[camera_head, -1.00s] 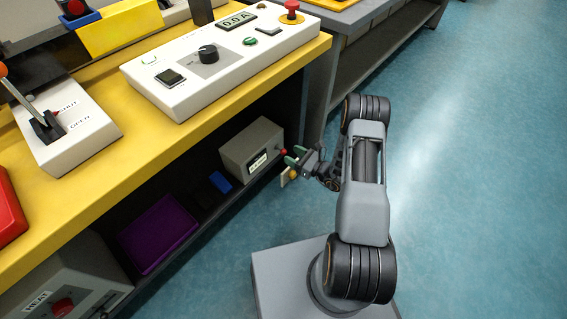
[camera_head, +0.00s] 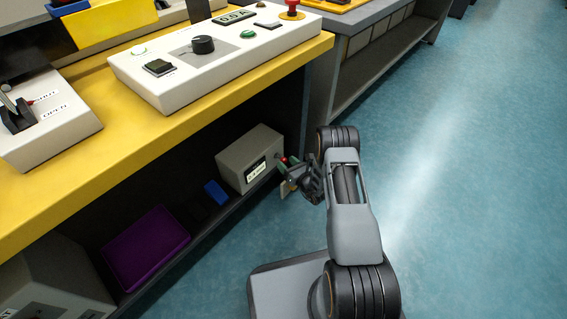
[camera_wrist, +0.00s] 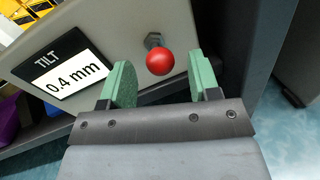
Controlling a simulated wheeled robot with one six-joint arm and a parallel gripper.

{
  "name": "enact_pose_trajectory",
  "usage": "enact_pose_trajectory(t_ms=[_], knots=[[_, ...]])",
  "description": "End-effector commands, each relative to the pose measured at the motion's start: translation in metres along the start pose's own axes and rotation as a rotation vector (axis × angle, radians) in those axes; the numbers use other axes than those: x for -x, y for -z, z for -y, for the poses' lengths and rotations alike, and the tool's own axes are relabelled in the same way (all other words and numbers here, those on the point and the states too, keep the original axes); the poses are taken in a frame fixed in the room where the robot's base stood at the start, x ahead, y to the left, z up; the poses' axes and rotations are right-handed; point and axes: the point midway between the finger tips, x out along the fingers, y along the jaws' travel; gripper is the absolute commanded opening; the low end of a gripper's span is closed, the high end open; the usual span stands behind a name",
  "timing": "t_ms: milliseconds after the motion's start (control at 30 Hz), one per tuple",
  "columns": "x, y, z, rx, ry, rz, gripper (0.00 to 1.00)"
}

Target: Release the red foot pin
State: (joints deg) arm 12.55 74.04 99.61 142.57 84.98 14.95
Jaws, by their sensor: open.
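The red foot pin is a round red knob (camera_wrist: 160,62) on a short metal stem, set in the face of a beige box (camera_wrist: 110,30) with a display reading "TILT 0.4 mm". In the head view the box (camera_head: 240,160) stands on the low shelf, and the red knob (camera_head: 284,160) shows at its right end, partly hidden by my gripper. My gripper (camera_wrist: 158,82) has green finger pads and is open. In the wrist view the knob appears between and just beyond the fingertips. Whether the fingers touch it I cannot tell.
A yellow bench top (camera_head: 60,165) overhangs the shelf, with a white control panel (camera_head: 190,80) on it. A purple tray (camera_head: 146,246) and a small blue object (camera_head: 215,192) lie left of the box on the shelf. The blue floor (camera_head: 470,200) at right is clear.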

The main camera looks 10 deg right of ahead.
Motion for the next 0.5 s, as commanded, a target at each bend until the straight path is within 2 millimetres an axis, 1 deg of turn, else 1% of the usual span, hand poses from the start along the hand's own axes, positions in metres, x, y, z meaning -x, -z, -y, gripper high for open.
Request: enact_pose_trajectory(t_ms=[33,200,333,500], knots=[[-0.007,0.002,0.000,0.003,-0.002,0.001,0.56],[-0.021,0.001,0.000,0.002,-0.001,0.000,0.56],[-0.027,0.000,0.000,0.001,-0.001,0.000,0.56],[-0.028,-0.001,0.000,0.001,0.000,0.000,0.56]])
